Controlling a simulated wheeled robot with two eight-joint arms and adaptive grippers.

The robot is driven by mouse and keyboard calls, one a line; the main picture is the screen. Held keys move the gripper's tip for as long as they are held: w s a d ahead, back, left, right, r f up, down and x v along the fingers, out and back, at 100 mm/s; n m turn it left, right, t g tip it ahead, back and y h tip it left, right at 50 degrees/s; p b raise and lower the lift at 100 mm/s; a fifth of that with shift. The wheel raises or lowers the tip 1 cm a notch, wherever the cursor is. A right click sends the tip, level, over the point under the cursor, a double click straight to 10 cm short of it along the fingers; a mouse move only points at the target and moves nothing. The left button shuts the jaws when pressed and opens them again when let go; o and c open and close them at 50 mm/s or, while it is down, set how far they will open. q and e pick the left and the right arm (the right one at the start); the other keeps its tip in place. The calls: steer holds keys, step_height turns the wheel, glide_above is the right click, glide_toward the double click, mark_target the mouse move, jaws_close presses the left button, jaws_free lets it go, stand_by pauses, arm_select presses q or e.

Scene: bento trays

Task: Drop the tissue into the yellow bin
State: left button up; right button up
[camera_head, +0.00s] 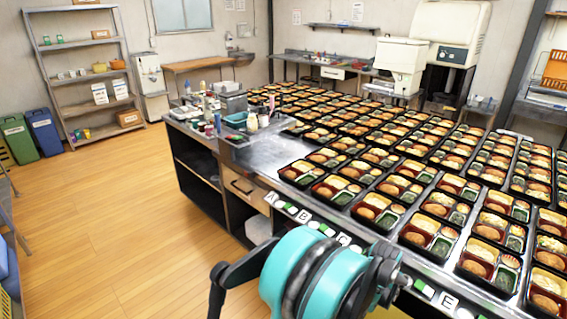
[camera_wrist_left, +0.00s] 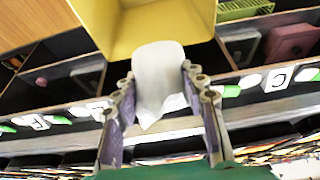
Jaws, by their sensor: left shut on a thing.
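In the left wrist view, my left gripper (camera_wrist_left: 160,95) is shut on a white tissue (camera_wrist_left: 158,75). The tissue sits between the two fingers, its pointed lower end hanging toward the camera side. The yellow bin (camera_wrist_left: 112,30) is at the top of that view, and the tissue's far end overlaps its near edge in the picture. I cannot tell whether any of the tissue is inside the bin. In the head view my teal arm link shows at the bottom, and the left gripper's fingers are hidden. My right gripper is not in view.
A long counter (camera_head: 262,158) holds many rows of filled bento trays (camera_head: 400,188), with letter labels along its front edge. Green (camera_head: 18,140) and blue (camera_head: 45,132) bins stand at the far left. The wooden floor (camera_head: 110,220) on the left is clear.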

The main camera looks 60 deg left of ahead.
arm_select(q)
step_height(320, 180, down, 4)
steer(key=shift+r+b, duration=0.25)
steer(key=shift+b, duration=0.8)
steer(key=o, duration=1.4)
steer(key=shift+r, duration=0.1)
steer(key=v, duration=1.2)
steer(key=shift+s, duration=0.1)
